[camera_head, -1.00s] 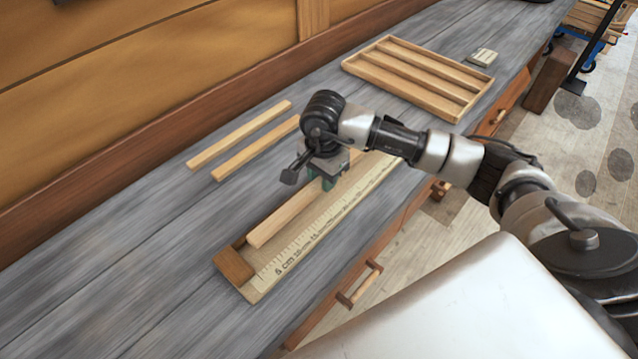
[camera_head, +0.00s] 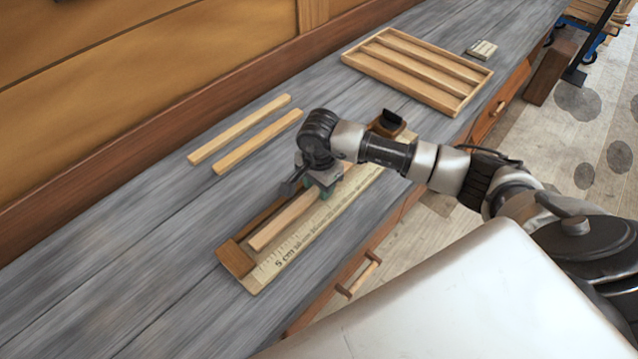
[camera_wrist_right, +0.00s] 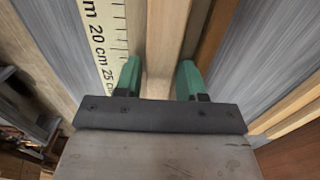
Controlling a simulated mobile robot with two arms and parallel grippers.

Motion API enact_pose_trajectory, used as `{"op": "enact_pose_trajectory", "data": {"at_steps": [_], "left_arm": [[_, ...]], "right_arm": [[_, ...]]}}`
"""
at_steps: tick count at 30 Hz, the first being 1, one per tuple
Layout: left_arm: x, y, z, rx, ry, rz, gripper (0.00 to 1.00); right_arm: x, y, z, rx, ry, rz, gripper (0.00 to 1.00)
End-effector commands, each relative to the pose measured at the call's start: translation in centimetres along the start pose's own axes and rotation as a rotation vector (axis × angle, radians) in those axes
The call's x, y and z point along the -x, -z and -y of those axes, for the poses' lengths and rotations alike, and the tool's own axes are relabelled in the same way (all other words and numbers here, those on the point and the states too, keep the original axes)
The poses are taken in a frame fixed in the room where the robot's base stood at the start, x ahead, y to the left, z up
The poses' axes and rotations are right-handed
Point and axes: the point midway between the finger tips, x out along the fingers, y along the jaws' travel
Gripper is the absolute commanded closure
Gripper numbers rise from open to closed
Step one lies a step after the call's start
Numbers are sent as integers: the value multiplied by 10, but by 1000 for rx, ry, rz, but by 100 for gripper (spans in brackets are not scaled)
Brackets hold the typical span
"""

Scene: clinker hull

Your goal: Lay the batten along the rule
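The batten (camera_head: 277,225) is a pale wooden strip over the rule, roughly parallel to its scale. My right gripper (camera_head: 327,189) is above it, with green fingertips low on either side. A gap shows between batten and stop. I cannot tell whether the batten touches the board. My left gripper is not in view.
Two similar loose strips (camera_head: 239,130) (camera_head: 258,142) lie on the grey bench behind the rule. A slotted wooden tray (camera_head: 352,62) stands further along, with a small pale block (camera_head: 481,49) beyond it. A dark-topped block (camera_head: 388,123) is near the rule's far end.

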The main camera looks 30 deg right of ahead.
Motion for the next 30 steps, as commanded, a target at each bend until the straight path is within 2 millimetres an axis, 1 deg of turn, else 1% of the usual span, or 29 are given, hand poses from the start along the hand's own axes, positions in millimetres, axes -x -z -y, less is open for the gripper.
{"op": "enact_pose_trajectory", "data": {"at_steps": [5,8,10,14,18,24,27,30], "left_arm": [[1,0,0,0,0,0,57],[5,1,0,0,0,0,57],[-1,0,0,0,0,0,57],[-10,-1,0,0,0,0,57],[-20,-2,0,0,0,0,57],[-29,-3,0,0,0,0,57],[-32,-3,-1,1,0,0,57],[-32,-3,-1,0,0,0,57]], "right_arm": [[1,0,0,0,0,0,60],[5,0,0,0,0,0,60],[10,1,1,0,4,-1,60],[33,1,1,1,7,-3,60],[65,1,1,1,7,-3,60],[102,1,1,0,5,-2,60],[114,1,1,-1,4,-1,60],[121,0,0,-1,1,-1,60]]}}
